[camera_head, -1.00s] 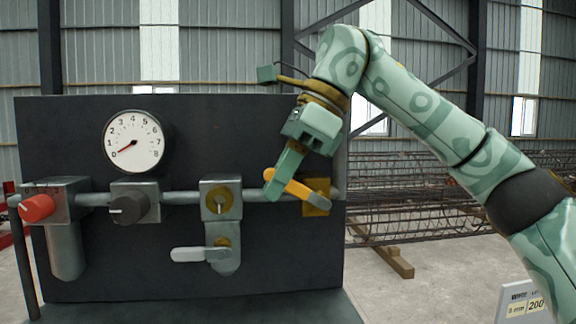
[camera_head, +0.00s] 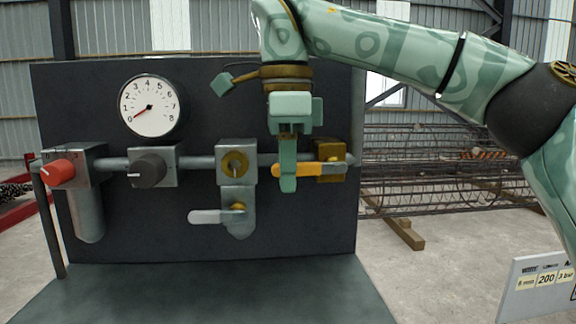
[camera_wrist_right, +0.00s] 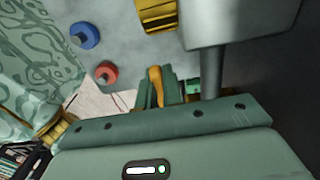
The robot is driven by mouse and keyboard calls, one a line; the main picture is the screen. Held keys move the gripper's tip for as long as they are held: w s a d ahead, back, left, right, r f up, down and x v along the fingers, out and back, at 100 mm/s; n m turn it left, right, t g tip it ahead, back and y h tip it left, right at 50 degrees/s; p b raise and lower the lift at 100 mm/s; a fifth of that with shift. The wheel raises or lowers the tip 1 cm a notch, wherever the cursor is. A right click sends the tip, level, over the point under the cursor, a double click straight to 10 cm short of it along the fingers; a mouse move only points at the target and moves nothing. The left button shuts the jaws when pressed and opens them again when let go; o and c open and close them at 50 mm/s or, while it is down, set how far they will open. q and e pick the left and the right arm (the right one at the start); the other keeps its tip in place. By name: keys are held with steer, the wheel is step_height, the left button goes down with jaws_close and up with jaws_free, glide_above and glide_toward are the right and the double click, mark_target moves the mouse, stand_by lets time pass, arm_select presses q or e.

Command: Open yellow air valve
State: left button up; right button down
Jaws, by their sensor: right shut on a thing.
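The yellow air valve (camera_head: 332,166) sits at the right end of a grey pipe on a dark panel. Its yellow handle (camera_head: 318,170) points left, about level with the pipe. My right gripper (camera_head: 288,178) points down and is shut on the outer part of this handle, partly hiding it. In the right wrist view, the yellow handle (camera_wrist_right: 155,84) shows between the green fingers (camera_wrist_right: 166,92). A yellow body (camera_wrist_right: 157,14) shows at the top of that view. My left gripper is not in view.
Along the pipe are a red knob (camera_head: 59,173), a black knob (camera_head: 148,171) and a valve with a grey lever (camera_head: 213,216). The gauge (camera_head: 150,106) needle is near 0. A sign (camera_head: 541,285) stands lower right. A rebar cage (camera_head: 440,165) lies behind.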

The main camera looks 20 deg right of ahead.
steer(key=shift+f, duration=0.2)
steer(key=c, duration=1.5)
jaws_free()
steer(key=shift+c, duration=0.2)
steer(key=shift+a+r, duration=0.15)
steer(key=shift+r, duration=1.75)
steer(key=shift+a+r, duration=0.1)
steer(key=shift+r, duration=1.8)
steer(key=shift+w+d, duration=0.1)
